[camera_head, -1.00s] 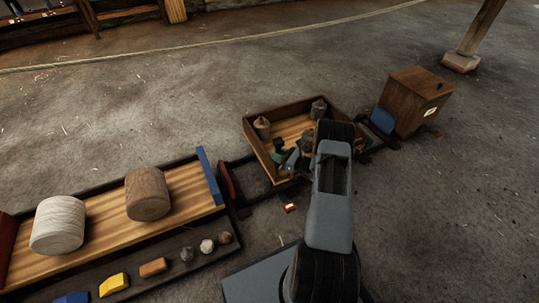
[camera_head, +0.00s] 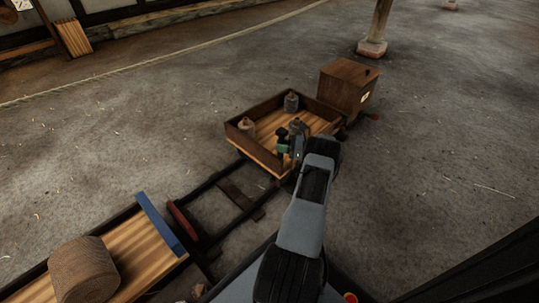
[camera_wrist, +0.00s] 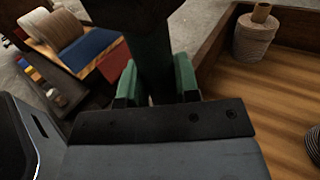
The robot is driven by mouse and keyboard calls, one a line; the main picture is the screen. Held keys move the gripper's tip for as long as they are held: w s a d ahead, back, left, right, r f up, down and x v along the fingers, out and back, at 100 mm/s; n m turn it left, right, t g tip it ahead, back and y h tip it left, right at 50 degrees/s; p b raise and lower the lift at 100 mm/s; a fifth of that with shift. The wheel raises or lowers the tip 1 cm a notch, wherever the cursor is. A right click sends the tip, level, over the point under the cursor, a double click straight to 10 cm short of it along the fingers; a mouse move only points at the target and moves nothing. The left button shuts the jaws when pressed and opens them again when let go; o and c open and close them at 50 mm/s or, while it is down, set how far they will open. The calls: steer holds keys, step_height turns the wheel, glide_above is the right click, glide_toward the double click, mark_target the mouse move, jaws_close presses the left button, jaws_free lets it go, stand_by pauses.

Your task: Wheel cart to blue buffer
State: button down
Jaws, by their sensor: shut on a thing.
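The cart (camera_head: 240,136), a shallow wooden tray with a striped floor, stands on dark rails (camera_head: 212,183) at its box-side end. It carries spools, one of them (camera_wrist: 254,38) large in the wrist view. My gripper (camera_head: 297,141) is over the cart's near side. Its green pads (camera_wrist: 184,76) are shut on a dark green upright handle (camera_wrist: 149,45). A red buffer (camera_head: 184,219) stands at the other rail end, well apart from the cart.
A wooden box (camera_head: 347,88) stands just beyond the cart. A post on a footing (camera_head: 372,48) stands behind. Floor right of the box is clear.

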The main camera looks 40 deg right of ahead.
steer(key=shift+w+d, duration=0.15)
steer(key=shift+d, duration=1.9)
steer(key=c, duration=0.9)
jaws_free()
steer(key=shift+o, duration=0.2)
steer(key=v, duration=0.7)
steer(key=shift+s, duration=0.25)
steer(key=shift+d, duration=0.15)
